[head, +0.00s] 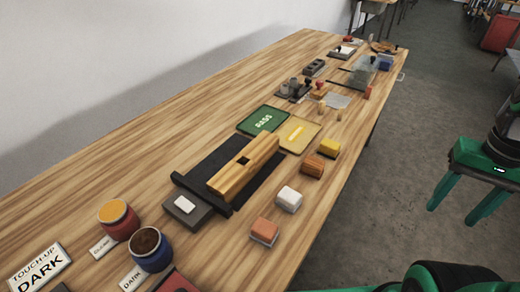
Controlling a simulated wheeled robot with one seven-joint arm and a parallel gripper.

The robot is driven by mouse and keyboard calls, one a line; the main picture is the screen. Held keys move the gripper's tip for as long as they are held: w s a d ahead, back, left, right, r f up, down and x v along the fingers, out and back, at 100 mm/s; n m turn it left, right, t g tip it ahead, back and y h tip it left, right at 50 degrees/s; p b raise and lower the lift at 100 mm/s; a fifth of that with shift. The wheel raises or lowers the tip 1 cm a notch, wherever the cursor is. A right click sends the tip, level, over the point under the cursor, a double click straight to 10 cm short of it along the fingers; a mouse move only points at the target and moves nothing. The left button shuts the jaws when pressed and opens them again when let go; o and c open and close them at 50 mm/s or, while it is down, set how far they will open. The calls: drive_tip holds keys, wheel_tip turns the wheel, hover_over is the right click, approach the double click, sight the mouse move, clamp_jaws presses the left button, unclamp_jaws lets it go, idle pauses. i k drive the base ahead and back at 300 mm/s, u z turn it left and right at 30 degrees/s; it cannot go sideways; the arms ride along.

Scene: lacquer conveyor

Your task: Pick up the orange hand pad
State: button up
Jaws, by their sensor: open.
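Several small pads lie in a row along the right side of the wooden table. Nearest is a salmon-orange pad (264,229) with a grey underside, and beyond it a white pad (289,198). Farther back are a brown-orange pad (313,165) and a yellow pad (329,147). The salmon-orange one looks most like the orange hand pad. My gripper (452,212) has green fingers spread apart, open and empty. It hangs over the grey floor to the right of the table, well away from the pads.
A yellow wooden piece (243,167) rests on a dark conveyor (195,170) left of the pads. Two jars, orange-topped (118,220) and brown-topped (150,249), stand near the front with signs. Green (263,120) and yellow (298,134) mats lie behind.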

sight(265, 233)
drive_tip(key=u, duration=0.3)
drive_tip(key=k, duration=0.3)
drive_tip(key=u, duration=0.8)
drive_tip(key=k, duration=0.9)
drive_tip(key=u, duration=1)
drive_tip(key=i, duration=0.55)
drive_tip(key=z, duration=0.45)
